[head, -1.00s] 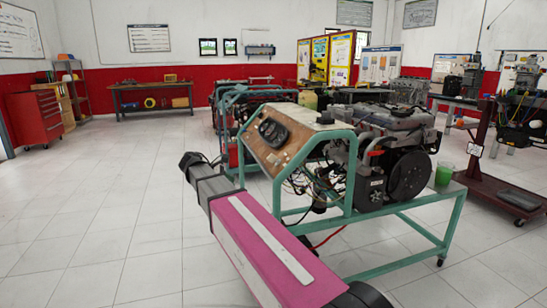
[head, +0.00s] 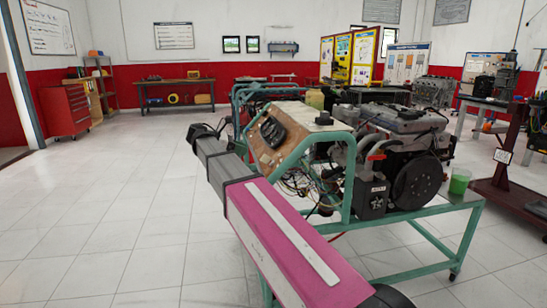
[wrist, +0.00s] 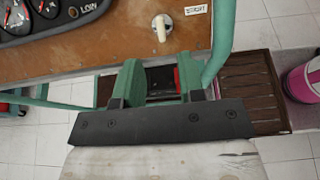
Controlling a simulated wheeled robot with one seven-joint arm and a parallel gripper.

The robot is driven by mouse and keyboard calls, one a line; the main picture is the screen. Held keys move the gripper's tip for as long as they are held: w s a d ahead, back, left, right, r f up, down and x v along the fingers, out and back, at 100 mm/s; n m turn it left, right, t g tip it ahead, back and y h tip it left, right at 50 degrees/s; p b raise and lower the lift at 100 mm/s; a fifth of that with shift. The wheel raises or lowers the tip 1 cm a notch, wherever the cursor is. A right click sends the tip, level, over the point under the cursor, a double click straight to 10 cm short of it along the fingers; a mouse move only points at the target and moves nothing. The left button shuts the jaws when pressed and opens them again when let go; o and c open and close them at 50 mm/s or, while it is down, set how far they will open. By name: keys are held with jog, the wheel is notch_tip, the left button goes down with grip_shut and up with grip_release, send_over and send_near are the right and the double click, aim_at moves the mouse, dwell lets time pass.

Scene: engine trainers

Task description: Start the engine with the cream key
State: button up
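The cream key (wrist: 160,27) stands in the wooden control panel (wrist: 110,45) at the top of the wrist view, beside a small white label that seems to read START. My gripper (wrist: 160,80) is open and empty. Its two green fingers are apart below the panel's lower edge in the picture, short of the key and not touching it. In the head view my gripper (head: 197,131) is at the left of the engine trainer's panel (head: 268,148). The key is too small to make out there.
Dark round gauges (wrist: 45,12) sit left of the key. The teal frame (wrist: 222,45) rises to its right. The engine (head: 400,150) and a green cup (head: 459,181) are on the trainer stand. The floor at left is clear.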

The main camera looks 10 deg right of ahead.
aim_at(265, 156)
jog(key=x, duration=1)
jog(key=shift+d+f, duration=0.2)
grip_shut()
